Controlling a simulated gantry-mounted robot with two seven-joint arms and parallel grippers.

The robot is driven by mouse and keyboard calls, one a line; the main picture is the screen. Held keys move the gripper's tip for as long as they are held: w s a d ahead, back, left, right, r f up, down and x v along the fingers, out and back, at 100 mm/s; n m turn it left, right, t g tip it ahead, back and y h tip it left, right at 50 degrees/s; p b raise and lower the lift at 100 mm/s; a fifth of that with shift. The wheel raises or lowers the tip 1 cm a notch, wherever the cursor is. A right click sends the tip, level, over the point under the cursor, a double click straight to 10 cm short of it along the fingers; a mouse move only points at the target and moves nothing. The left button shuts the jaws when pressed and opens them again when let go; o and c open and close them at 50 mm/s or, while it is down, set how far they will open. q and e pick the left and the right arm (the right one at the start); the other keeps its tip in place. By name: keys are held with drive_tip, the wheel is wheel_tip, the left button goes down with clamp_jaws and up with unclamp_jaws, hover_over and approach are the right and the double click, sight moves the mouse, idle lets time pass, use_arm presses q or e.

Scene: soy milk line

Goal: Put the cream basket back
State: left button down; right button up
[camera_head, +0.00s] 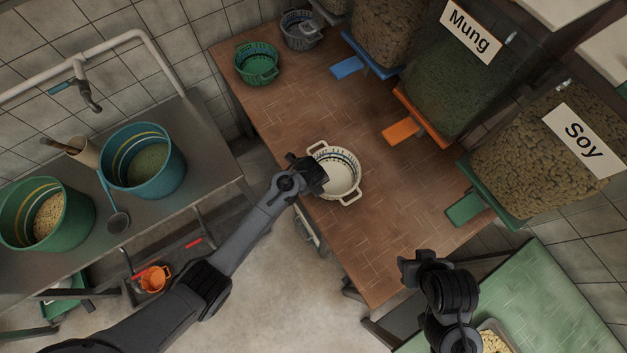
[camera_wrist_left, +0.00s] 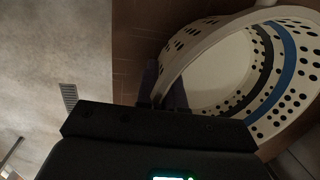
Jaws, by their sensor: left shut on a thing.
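The cream basket (camera_head: 343,176) is at the left edge of the brown tiled counter (camera_head: 400,222). It is upright and looks empty, with a handle at each end. It fills the right of the left wrist view (camera_wrist_left: 240,75), where its holes and its dark and blue bands show. My left gripper (camera_head: 318,172) is shut on the basket's left rim. In the wrist view its fingers (camera_wrist_left: 165,92) meet the rim, partly in shadow. My right gripper (camera_head: 418,262) is over the counter's front end, away from the basket; its fingertips are too unclear to judge.
A green basket (camera_head: 257,63) and a grey basket (camera_head: 301,30) stand at the counter's far end. Bean dispensers with blue, orange and green (camera_head: 467,208) chutes line the right side. A metal table (camera_head: 60,235) with buckets is at left. The counter's middle is clear.

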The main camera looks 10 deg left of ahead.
use_arm(q)
drive_tip(key=c, duration=1.3)
unclamp_jaws()
drive_tip(key=shift+f, duration=0.1)
wheel_tip(320, 180, up, 12)
drive_tip(key=s+p, duration=0.2)
drive_tip(key=p, duration=0.1)
drive_tip(key=s+a+r+n, duration=0.3)
drive_tip(key=s+a+n, duration=0.2)
drive_tip(key=n, duration=0.3)
drive_tip(key=s+a+r+n+t, duration=0.1)
drive_tip(key=s+a+r+n, duration=0.2)
drive_tip(key=s+a+n, duration=0.3)
drive_tip(key=s+a+r+n, duration=0.3)
drive_tip(key=s+a+n, duration=0.3)
drive_tip(key=s+n, duration=0.3)
drive_tip(key=shift+r+n+t, duration=0.1)
drive_tip(key=shift+n+t, duration=0.2)
drive_tip(key=shift+n, duration=1.2)
